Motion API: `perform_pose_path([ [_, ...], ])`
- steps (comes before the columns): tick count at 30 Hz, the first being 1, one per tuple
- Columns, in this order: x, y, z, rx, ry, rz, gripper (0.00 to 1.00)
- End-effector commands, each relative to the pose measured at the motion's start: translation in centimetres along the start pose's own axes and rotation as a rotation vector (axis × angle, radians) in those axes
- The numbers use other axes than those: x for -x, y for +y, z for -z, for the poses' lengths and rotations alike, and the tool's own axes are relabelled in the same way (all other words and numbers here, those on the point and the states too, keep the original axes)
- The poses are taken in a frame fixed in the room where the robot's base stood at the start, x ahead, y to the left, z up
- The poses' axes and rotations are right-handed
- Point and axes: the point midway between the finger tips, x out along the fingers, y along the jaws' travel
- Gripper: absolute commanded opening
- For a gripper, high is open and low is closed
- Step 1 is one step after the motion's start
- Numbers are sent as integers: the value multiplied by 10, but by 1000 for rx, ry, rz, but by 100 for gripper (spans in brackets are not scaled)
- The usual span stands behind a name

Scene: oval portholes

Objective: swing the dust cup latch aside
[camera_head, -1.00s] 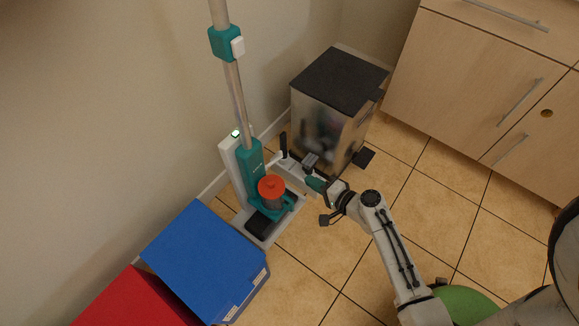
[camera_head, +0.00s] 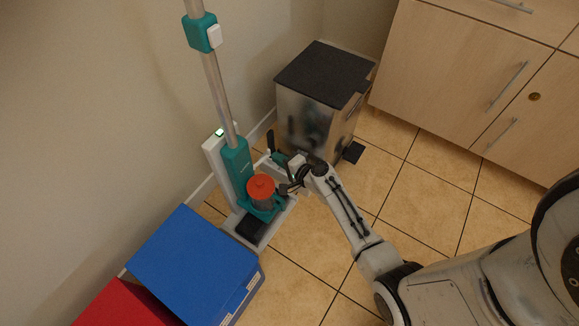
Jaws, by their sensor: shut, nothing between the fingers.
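A teal stick vacuum (camera_head: 236,160) stands upright in its pale dock against the wall. Its dust cup (camera_head: 261,190) has an orange-red lid and sits low on the front of the body. My gripper (camera_head: 286,189) is beside the right side of the cup, close to it; I cannot tell whether it touches. It is shut, with nothing seen held in it. The dust cup latch is too small or hidden by my gripper to make out.
A metal pedal bin (camera_head: 314,115) with a dark lid stands behind my gripper. Blue (camera_head: 195,265) and red (camera_head: 125,306) boxes stand at the front left. Wooden cabinets (camera_head: 460,75) are at the upper right. The tiled floor (camera_head: 425,195) between is clear.

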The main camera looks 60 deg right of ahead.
Motion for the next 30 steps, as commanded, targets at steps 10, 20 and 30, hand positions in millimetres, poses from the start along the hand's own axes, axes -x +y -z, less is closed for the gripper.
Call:
perform_pose_path([
  [10,-12,-3,0,1,0,-1,0],
  [20,-21,-4,3,3,-3,1,0],
  [30,-27,-8,7,1,0,-1,0],
])
